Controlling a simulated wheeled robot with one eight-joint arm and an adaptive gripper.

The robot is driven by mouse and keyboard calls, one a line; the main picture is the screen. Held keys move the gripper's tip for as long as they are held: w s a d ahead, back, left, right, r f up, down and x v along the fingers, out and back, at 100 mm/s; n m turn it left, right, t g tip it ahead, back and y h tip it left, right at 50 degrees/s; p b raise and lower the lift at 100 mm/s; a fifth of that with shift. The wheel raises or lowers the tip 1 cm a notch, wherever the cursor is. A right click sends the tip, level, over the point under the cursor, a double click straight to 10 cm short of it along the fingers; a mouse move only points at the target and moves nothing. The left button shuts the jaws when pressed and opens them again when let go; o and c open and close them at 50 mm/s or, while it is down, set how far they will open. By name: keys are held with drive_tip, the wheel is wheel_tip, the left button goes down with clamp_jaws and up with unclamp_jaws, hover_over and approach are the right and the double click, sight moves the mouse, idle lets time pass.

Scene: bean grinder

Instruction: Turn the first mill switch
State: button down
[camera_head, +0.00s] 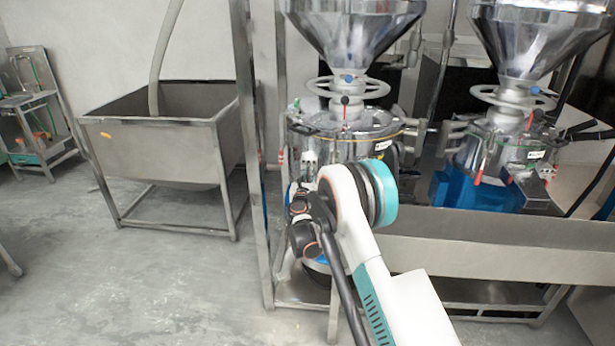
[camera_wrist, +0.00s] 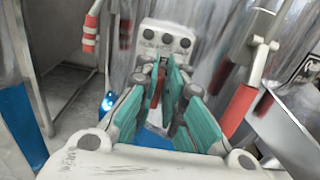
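In the head view the first mill (camera_head: 345,148) is the steel grinder behind my arm. My gripper (camera_head: 308,168) is at its front left, partly hidden by my wrist. In the wrist view my gripper (camera_wrist: 160,88) has teal pads with a gap between them, so it looks open. A grey block with three dark round spots (camera_wrist: 165,38) lies just beyond the fingertips, against the shiny mill body; it may be the switch box, but I cannot be sure. A narrow red piece (camera_wrist: 156,88) shows between the pads. I cannot tell whether the fingers touch anything.
Red-handled levers (camera_wrist: 240,108) hang close beside my gripper, with another red handle (camera_wrist: 90,32) at upper left. A steel frame post (camera_head: 252,150) stands left of the mill. A second mill (camera_head: 500,150) stands right. A steel tub (camera_head: 160,150) and open floor lie left.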

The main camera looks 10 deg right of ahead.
drive_tip(key=shift+m, duration=0.4)
drive_tip(key=shift+s+d+f+m, duration=0.1)
drive_tip(key=shift+d+f+m, duration=0.25)
drive_tip(key=shift+m, duration=2.5)
drive_tip(key=shift+s+d+f+m, duration=0.1)
drive_tip(key=shift+d+f+m, duration=0.2)
drive_tip(key=shift+m, duration=2.6)
drive_tip(key=shift+s+d+f+m, duration=0.1)
drive_tip(key=shift+d+f+m, duration=0.25)
drive_tip(key=shift+m, duration=2.5)
drive_tip(key=c, duration=1.7)
unclamp_jaws()
drive_tip(key=shift+a, duration=0.1)
